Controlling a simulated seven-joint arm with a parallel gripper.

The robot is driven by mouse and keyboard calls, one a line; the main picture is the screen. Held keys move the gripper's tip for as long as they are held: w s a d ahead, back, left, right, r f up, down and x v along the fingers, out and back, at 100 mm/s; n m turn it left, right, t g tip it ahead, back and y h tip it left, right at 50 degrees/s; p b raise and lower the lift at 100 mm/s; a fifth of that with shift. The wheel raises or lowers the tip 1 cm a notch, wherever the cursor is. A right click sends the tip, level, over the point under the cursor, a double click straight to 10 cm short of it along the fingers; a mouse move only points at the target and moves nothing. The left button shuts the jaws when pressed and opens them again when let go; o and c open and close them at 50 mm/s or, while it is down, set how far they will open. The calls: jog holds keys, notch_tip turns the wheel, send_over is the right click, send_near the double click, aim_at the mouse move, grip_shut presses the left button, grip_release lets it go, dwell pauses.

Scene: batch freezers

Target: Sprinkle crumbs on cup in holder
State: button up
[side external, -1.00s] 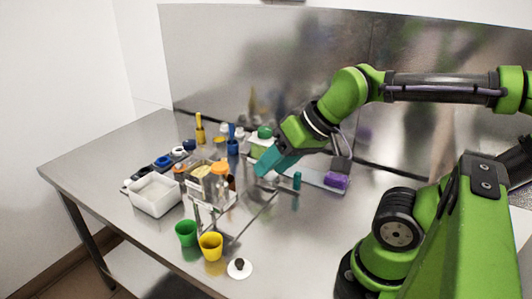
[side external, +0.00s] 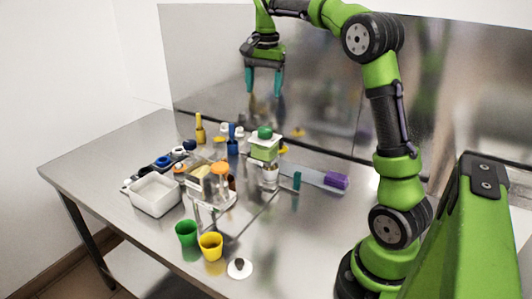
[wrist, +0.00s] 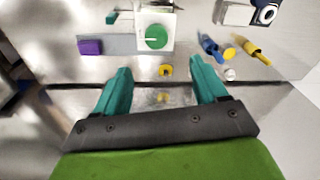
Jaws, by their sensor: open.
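My gripper (side external: 264,88) is raised high over the back of the table, fingers pointing down. It is open and empty, and its teal fingers stand apart in the wrist view (wrist: 160,88). A clear holder (side external: 222,200) stands mid-table; I cannot tell exactly what sits in it. A green cup (side external: 186,233) and a yellow cup (side external: 210,247) stand near the front edge. A white unit with a green knob (side external: 264,132) stands below my gripper, with a clear cup-like vessel (side external: 269,177) under it. The knob also shows in the wrist view (wrist: 156,37). I cannot identify the crumbs.
A white tub (side external: 155,196) stands at the left. A flat bar with a purple end (side external: 336,181) lies at the right by a teal piece (side external: 297,181). Yellow (side external: 200,130) and blue (side external: 233,147) bottles stand at the back. A metal wall rises behind. The right front is mostly clear.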

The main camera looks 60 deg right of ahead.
aim_at(265, 129)
jog(key=f+m, duration=0.2)
jog(key=f, duration=0.2)
jog(key=f+m, duration=0.1)
jog(key=f, duration=0.3)
jog(key=d+f+m+g, duration=0.1)
jog(key=f+m, duration=0.1)
jog(key=f, duration=0.2)
jog(key=shift+w+f+m+y, duration=0.2)
jog(key=shift+f+m+y, duration=0.1)
jog(key=shift+f+y, duration=0.1)
jog(key=c, duration=1.1)
jog(key=shift+o, duration=0.2)
